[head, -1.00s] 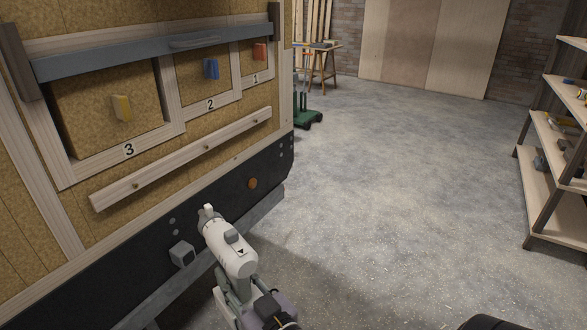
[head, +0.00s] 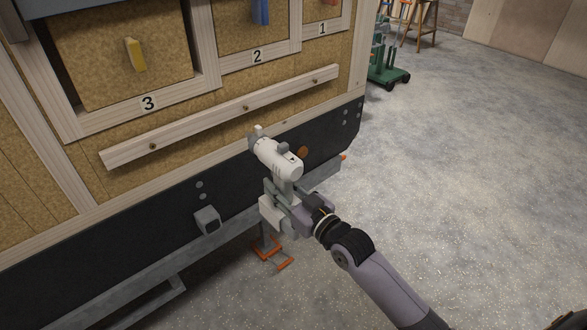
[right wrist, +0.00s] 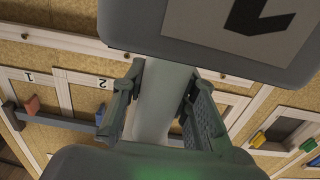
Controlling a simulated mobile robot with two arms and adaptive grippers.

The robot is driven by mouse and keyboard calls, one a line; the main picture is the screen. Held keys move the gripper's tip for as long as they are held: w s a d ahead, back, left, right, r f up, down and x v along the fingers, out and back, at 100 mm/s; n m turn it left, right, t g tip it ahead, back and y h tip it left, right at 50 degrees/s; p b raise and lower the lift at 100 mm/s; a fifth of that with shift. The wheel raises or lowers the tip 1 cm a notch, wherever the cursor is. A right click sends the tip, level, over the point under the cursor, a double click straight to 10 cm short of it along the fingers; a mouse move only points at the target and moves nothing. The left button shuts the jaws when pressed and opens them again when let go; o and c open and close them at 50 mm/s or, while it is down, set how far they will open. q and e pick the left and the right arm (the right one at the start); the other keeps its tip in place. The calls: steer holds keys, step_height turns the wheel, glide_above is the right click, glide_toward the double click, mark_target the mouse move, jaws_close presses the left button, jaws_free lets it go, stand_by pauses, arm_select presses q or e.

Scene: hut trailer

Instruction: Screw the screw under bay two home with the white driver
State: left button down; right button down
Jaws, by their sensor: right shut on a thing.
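The white driver (head: 278,158) is upright-tilted in my right gripper (head: 283,190), which is shut on its handle; the handle also shows between the fingers in the right wrist view (right wrist: 160,105). The driver's nose points up and left toward the trailer wall. The screw under bay two (head: 246,107) is a small brass dot on the pale wooden strip (head: 200,127). The driver's nose appears just below and right of it; the gap in depth cannot be told. The number 2 label (head: 257,56) is above the strip. My left gripper is not in view.
Other screws sit on the strip under bay three (head: 153,146) and near bay one (head: 315,82). A grey block (head: 207,220) juts from the black lower panel. Open concrete floor (head: 470,180) lies to the right.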

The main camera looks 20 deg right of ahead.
steer(key=w+d, duration=0.5)
steer(key=shift+w+r, duration=0.2)
steer(key=shift+r, duration=0.15)
steer(key=shift+b+x, duration=0.9)
steer(key=shift+x, duration=1.75)
steer(key=shift+w+a, duration=0.1)
steer(key=shift+w, duration=0.1)
